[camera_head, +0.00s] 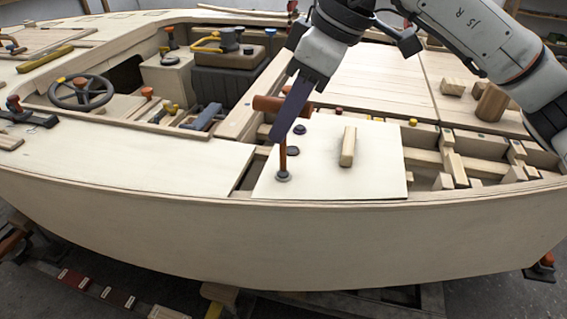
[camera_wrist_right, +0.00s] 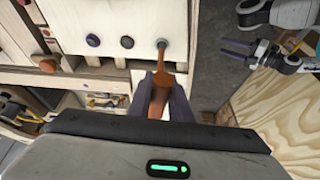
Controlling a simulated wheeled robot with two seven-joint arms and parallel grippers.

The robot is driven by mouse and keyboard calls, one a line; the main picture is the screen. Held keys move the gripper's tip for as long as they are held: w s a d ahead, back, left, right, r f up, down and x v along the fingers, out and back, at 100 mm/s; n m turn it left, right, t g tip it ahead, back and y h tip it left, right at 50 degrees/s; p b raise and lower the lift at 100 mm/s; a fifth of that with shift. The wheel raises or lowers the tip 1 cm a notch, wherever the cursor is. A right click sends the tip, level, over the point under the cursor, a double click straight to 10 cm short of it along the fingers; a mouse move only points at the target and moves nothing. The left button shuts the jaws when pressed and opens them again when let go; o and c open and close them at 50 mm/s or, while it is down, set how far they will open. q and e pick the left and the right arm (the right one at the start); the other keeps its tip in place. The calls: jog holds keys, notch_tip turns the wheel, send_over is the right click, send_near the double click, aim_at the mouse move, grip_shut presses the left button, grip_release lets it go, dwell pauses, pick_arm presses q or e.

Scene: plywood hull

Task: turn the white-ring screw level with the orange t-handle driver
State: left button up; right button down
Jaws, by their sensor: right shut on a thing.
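The orange t-handle driver (camera_head: 268,104) stands roughly upright over the pale plate (camera_head: 375,178), its shaft reaching down to the white-ring screw (camera_head: 283,176) near the plate's front left corner. The ring also shows around the shaft's end in the right wrist view (camera_wrist_right: 162,43). Its slot is hidden, so I cannot tell its angle. My right gripper (camera_head: 284,122) is shut on the driver's handle; its dark fingers hide part of it. My left gripper (camera_wrist_right: 226,47) shows only in the right wrist view, off to the right over the floor, with its fingers apart and empty.
Two dark-ringed screws (camera_head: 293,151) (camera_head: 300,129) sit behind the white-ring one. A wooden block (camera_head: 347,146) stands on the plate. An open ribbed bay (camera_head: 440,160) lies to the right; bare deck (camera_head: 140,150) is free to the left.

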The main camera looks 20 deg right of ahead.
jog(key=shift+f, duration=0.15)
jog(key=shift+f+b, duration=0.25)
jog(key=shift+b, duration=0.1)
dwell(0.4)
